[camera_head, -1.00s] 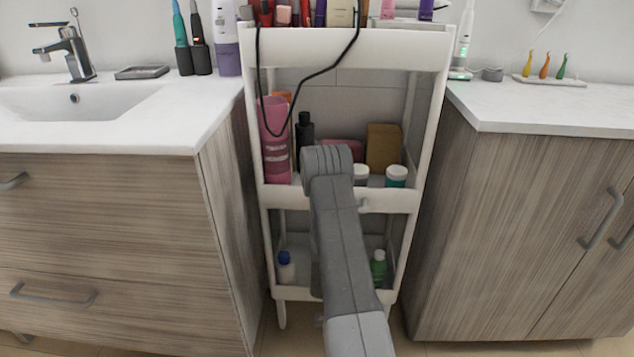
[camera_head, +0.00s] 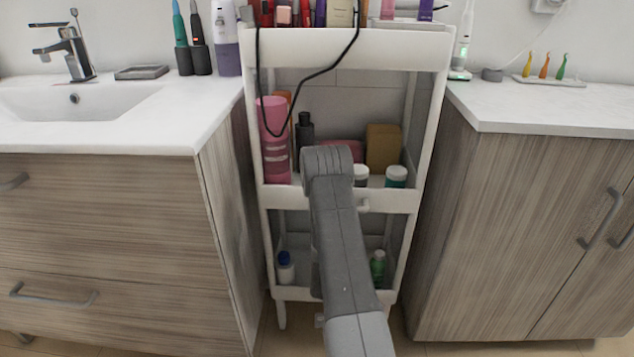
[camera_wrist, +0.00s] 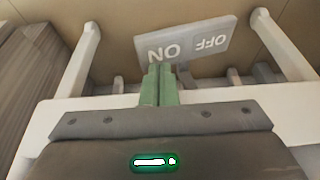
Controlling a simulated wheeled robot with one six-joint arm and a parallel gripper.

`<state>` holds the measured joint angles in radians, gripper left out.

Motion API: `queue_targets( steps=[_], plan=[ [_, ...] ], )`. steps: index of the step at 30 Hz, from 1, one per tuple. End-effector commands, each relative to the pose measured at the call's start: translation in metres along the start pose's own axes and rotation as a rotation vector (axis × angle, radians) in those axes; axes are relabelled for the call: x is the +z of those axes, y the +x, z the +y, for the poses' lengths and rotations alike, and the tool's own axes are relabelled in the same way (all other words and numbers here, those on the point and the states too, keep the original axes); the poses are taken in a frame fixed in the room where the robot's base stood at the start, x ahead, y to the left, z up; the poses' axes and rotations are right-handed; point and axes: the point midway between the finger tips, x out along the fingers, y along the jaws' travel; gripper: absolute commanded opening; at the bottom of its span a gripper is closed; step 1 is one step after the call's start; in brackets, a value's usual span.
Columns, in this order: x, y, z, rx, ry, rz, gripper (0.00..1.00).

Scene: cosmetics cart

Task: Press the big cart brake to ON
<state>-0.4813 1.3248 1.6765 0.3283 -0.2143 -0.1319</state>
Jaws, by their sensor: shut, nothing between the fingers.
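The cart (camera_head: 400,50) is a white three-shelf trolley between two cabinets; its lower shelf and legs also show in the wrist view (camera_wrist: 240,113). The brake (camera_wrist: 192,47) is a grey tilted plate marked ON on its left half and OFF on its right half, seen upside down in the wrist view. My gripper (camera_wrist: 160,72) is shut and empty, with its green fingertips at the lower edge of the ON half. I cannot tell whether they touch it. In the head view my arm hides the gripper and most of the brake.
A wooden sink cabinet (camera_head: 100,220) stands close on the left and another wooden cabinet (camera_head: 530,220) on the right. A black cable (camera_head: 310,78) hangs over the upper shelf. Bottles stand on the shelves, including a blue-capped one (camera_head: 285,268) and a green one (camera_head: 378,268) low down.

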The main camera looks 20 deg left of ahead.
Motion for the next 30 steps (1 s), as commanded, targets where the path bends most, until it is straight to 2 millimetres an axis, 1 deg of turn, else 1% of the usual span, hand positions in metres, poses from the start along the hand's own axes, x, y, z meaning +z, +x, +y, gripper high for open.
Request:
queue_targets(
  steps=[14, 30],
  plan=[
    [0.0002, 0.0004, 0.0000, 0.000, 0.000, 0.000, 0.00],
    [0.0028, 0.0078, 0.0000, 0.000, 0.000, 0.000, 0.00]
  ],
)
